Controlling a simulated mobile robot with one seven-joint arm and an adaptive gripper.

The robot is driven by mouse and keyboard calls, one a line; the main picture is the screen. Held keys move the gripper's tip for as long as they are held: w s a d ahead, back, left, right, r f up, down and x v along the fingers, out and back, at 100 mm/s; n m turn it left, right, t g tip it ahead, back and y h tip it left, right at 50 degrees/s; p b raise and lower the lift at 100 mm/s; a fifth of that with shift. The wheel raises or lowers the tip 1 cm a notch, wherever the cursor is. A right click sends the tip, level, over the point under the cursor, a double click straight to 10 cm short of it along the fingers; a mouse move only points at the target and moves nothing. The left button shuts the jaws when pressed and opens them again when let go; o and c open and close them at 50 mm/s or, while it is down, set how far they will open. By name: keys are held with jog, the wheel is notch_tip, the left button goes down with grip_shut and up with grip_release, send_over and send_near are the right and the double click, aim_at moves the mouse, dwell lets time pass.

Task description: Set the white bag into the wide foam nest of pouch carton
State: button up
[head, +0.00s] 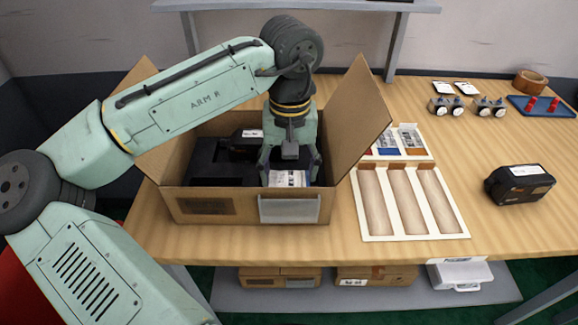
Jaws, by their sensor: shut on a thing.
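My gripper (290,172) points down inside the open cardboard carton (245,215), at its right side. It is shut on the white bag (289,179), which shows between the fingers with some print on it. The carton holds black foam (205,172). A black boxy item (245,146) with a white label sits in the foam left of the gripper. The bag is low in the carton, behind its front wall. The fingers and the wall hide its lower part, so I cannot tell whether it touches the foam.
The carton's flaps (360,108) stand open at both sides. To the right are a white tray with three long slots (408,200), pouches in a rack (400,141) and a black device (520,184). Small valve parts (468,106) and a tape roll (530,81) lie farther back.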

jog(key=shift+f, duration=0.2)
dwell(0.5)
jog(key=shift+f, duration=0.3)
jog(key=shift+f+b, duration=0.55)
jog(key=shift+f, duration=0.75)
dwell(0.9)
jog(key=o, duration=1.2)
